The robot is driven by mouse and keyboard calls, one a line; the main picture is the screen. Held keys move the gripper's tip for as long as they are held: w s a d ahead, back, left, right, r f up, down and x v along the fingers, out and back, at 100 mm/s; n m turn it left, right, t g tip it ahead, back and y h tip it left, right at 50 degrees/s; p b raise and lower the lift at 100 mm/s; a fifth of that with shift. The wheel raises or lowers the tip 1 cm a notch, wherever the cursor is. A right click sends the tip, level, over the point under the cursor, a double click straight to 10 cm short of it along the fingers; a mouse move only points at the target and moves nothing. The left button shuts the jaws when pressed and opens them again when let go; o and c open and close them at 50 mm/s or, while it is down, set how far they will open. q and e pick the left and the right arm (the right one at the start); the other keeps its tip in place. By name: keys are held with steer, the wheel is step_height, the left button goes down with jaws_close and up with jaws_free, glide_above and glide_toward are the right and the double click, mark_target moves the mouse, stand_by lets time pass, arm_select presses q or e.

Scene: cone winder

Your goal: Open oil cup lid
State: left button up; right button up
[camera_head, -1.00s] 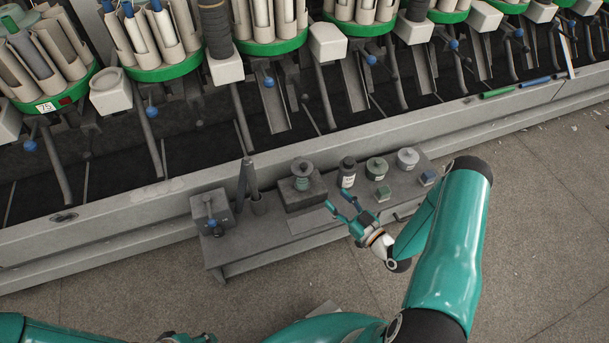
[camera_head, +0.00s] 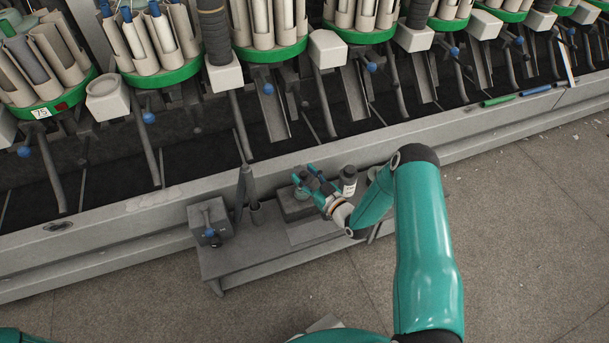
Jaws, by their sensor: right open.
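My right gripper (camera_head: 304,174) is open. It is at the small green cup with a round grey top (camera_head: 299,189), which sits on a dark block (camera_head: 294,208) on the low grey bench. The fingers and wrist cover most of the cup, so its lid is hard to make out. I cannot tell whether the fingers touch it. My left gripper is not in view.
A black-capped bottle (camera_head: 349,178) stands just right of the gripper. A grey box with a blue knob (camera_head: 209,222) and a dark upright holder (camera_head: 246,188) stand left on the bench (camera_head: 250,253). My right arm hides the bench's right end. The winder's rail (camera_head: 120,222) runs behind.

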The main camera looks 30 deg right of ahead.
steer(key=shift+w, duration=0.45)
steer(key=shift+c, duration=0.2)
jaws_close()
